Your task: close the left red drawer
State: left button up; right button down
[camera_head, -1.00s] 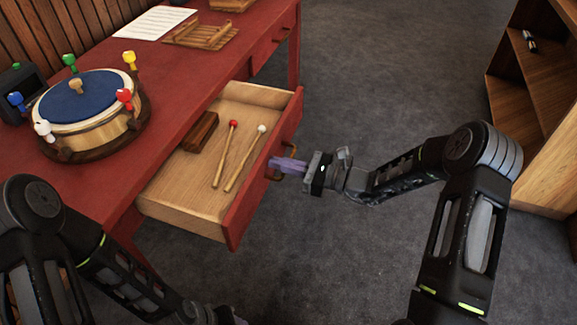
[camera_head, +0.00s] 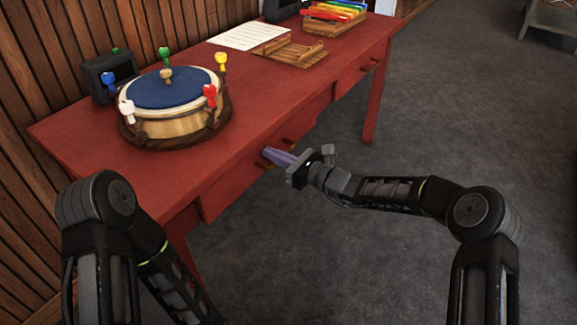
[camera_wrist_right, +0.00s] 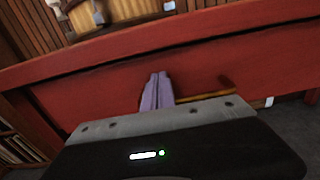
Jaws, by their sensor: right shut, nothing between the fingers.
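The left red drawer (camera_head: 236,178) is in the front of the red desk in the head view, and its front looks about flush with the desk; its inside does not show. My right gripper (camera_head: 268,152) is shut and empty, with its purple fingers at the drawer front beside the brass handle. In the right wrist view the shut fingers (camera_wrist_right: 156,90) point at the red drawer front (camera_wrist_right: 100,90), with the handle (camera_wrist_right: 205,96) just right of them. I cannot tell if the fingertips touch it. My left gripper is out of view; only my left arm shows.
The red desk (camera_head: 185,172) carries a drum (camera_head: 175,115) with coloured pegs, a paper sheet (camera_head: 247,36), a wooden rack (camera_head: 290,52) and a coloured xylophone (camera_head: 333,14). A second drawer (camera_head: 362,72) is at the right. The grey floor (camera_head: 440,120) in front is clear.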

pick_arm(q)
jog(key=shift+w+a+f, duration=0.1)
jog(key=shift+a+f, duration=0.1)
pick_arm(e)
jog(key=shift+w+a+r, duration=0.25)
jog(key=shift+w+a, duration=0.2)
jog(key=shift+a, duration=0.25)
jog(key=shift+r, duration=0.15)
jog(key=shift+d, duration=0.1)
